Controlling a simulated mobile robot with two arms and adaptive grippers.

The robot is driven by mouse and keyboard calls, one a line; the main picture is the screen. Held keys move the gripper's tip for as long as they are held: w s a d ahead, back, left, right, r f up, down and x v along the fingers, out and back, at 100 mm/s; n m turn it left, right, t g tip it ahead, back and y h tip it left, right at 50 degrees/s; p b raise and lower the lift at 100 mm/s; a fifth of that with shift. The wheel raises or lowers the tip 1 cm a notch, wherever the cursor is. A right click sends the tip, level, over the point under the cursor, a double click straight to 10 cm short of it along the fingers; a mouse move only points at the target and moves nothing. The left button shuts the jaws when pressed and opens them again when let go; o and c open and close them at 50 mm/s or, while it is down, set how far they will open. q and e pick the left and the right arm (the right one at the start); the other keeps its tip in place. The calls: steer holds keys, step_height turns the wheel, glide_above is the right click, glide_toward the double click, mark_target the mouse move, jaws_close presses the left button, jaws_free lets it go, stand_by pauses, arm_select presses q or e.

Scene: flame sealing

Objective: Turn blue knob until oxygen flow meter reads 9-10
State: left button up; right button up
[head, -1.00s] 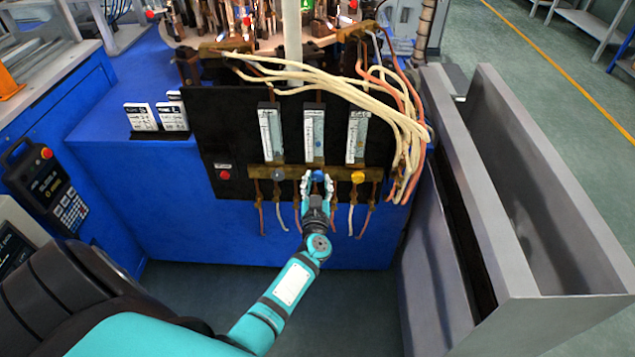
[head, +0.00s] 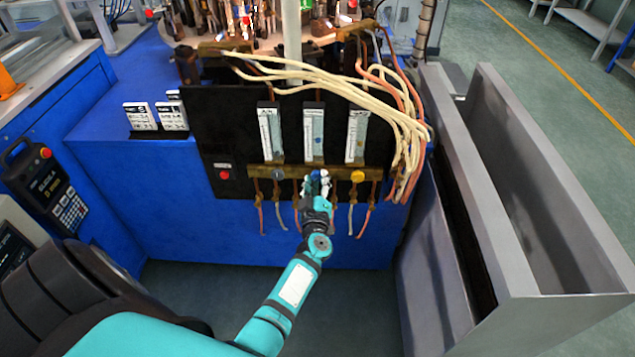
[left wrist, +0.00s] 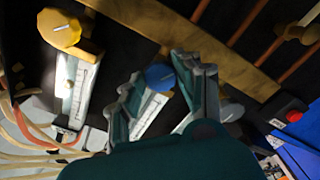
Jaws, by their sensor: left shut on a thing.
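The blue knob (head: 316,174) sits on the brass bar below the middle flow meter (head: 313,133) and is mostly hidden by my gripper. In the left wrist view the blue knob (left wrist: 159,76) shows between the two fingers. My left gripper (head: 317,180) reaches up to the panel from below, and it also shows in the left wrist view (left wrist: 159,68). It is shut on the blue knob, with its fingers turned to an angle. The meter's scale is too small to read. My right gripper is not in view.
A yellow knob (head: 357,176) is close on the right and a grey-blue knob (head: 278,174) on the left. A red button (head: 224,174) is farther left. Cream and orange hoses (head: 400,120) hang at the panel's right. A grey metal trough (head: 530,200) stands right of it.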

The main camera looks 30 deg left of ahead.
arm_select(q)
steer(key=n+b, duration=0.1)
steer(key=n, duration=0.4)
steer(key=shift+n, duration=0.3)
steer(key=n+b, duration=0.1)
steer(key=n, duration=0.2)
steer(key=shift+n, duration=0.3)
steer(key=shift+n+b, duration=0.3)
steer(key=shift+n, duration=0.6)
steer(key=o, duration=1.1)
steer(key=shift+o, duration=0.2)
